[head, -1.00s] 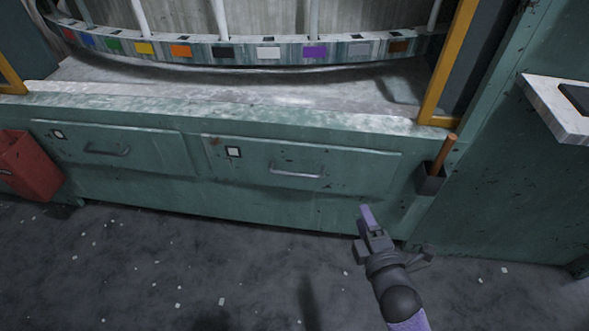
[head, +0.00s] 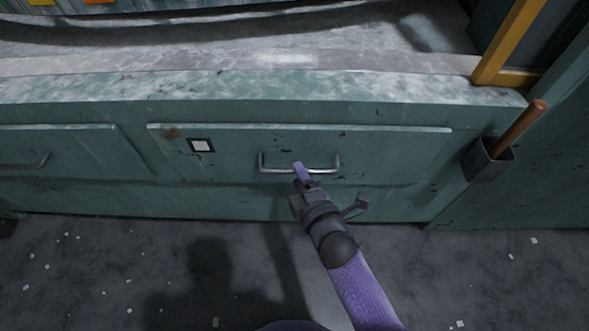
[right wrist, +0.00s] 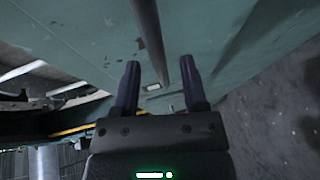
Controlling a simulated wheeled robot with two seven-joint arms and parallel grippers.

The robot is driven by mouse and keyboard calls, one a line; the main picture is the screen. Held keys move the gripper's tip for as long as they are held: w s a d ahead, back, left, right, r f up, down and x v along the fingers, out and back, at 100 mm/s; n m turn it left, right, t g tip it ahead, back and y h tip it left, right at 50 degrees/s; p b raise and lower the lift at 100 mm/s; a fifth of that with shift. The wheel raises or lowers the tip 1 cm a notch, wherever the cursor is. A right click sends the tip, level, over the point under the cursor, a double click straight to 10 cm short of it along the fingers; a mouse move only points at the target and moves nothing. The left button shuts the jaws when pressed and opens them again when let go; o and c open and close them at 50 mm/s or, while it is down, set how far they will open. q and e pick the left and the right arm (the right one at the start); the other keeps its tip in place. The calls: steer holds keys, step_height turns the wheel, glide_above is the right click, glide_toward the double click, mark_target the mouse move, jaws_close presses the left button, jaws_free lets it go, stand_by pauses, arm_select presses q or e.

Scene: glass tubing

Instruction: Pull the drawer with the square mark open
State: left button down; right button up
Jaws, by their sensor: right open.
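The drawer with the square mark (head: 245,166) is a green front panel, shut in the cabinet. Its mark (head: 201,146) is a white square with a black border, left of the handle. The metal bar handle (head: 325,169) is at the middle of the drawer. My right gripper (head: 299,169) is open at the handle. In the right wrist view, the handle bar (right wrist: 150,30) runs between the two purple fingers of my right gripper (right wrist: 161,84), with gaps on both sides. My left gripper is not in view.
Another drawer (head: 85,150) with a handle is at the left. A holder (head: 487,161) with a wooden-handled tool hangs at the right. A speckled ledge (head: 240,88) runs above the drawers. The dark floor (head: 110,270) in front is clear apart from small white scraps.

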steer(key=shift+b+x, duration=0.35)
steer(key=shift+x, duration=0.85)
jaws_close()
stand_by(0.4)
